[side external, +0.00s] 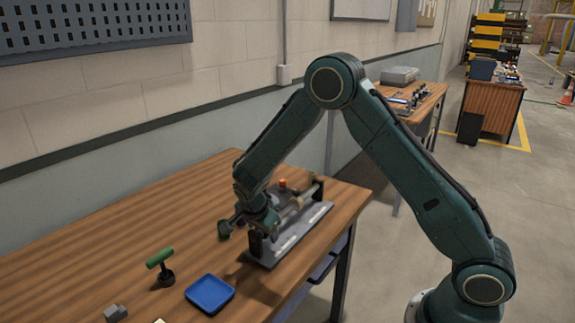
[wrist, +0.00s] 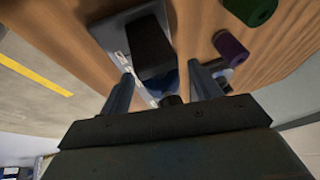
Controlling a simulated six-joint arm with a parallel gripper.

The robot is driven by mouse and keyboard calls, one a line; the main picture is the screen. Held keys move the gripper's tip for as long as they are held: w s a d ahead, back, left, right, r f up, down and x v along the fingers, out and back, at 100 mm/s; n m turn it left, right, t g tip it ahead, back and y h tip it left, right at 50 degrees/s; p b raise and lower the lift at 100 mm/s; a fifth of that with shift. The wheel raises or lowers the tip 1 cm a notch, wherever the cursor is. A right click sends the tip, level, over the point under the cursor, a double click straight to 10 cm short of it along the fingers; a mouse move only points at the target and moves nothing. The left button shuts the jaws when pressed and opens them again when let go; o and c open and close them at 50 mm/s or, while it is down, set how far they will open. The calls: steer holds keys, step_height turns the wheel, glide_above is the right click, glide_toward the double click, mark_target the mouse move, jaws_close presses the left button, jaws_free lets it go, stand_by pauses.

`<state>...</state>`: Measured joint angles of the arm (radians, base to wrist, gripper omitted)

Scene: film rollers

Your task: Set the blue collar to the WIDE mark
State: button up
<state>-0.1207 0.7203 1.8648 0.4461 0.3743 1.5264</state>
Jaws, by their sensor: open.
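The roller fixture has a grey base plate (side external: 312,226) with dark uprights and a pale roller, and stands on the wooden bench. My gripper (side external: 262,222) is low over its near left end and hides part of it. In the wrist view my gripper (wrist: 164,82) is open, its two fingers on either side of a dark upright block (wrist: 150,50) and a blue rounded part (wrist: 174,80), probably the blue collar. The block and fingers partly hide this part, and I cannot tell whether the fingers touch it. I cannot make out the WIDE mark in either view.
A green roller on a stand (side external: 160,258) and a blue tray (side external: 210,293) are at the front of the bench. A green cylinder (wrist: 250,9) and a purple cylinder (wrist: 231,48) lie near my gripper. The bench's back left is clear.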

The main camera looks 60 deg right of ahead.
steer(key=shift+r, duration=0.1)
steer(key=v, duration=1.3)
steer(key=shift+a+r, duration=0.2)
steer(key=shift+r, duration=0.15)
steer(key=s+d+r+n+t+y, duration=0.2)
steer(key=s+r+n+y, duration=0.1)
steer(key=s+r+n, duration=0.8)
steer(key=s+a+r+n+t+y, duration=0.1)
steer(key=s+n, duration=0.6)
steer(key=s, duration=1)
steer(key=shift+s+a+r+y, duration=0.25)
steer(key=shift+r+y, duration=0.05)
steer(key=shift+r, duration=0.15)
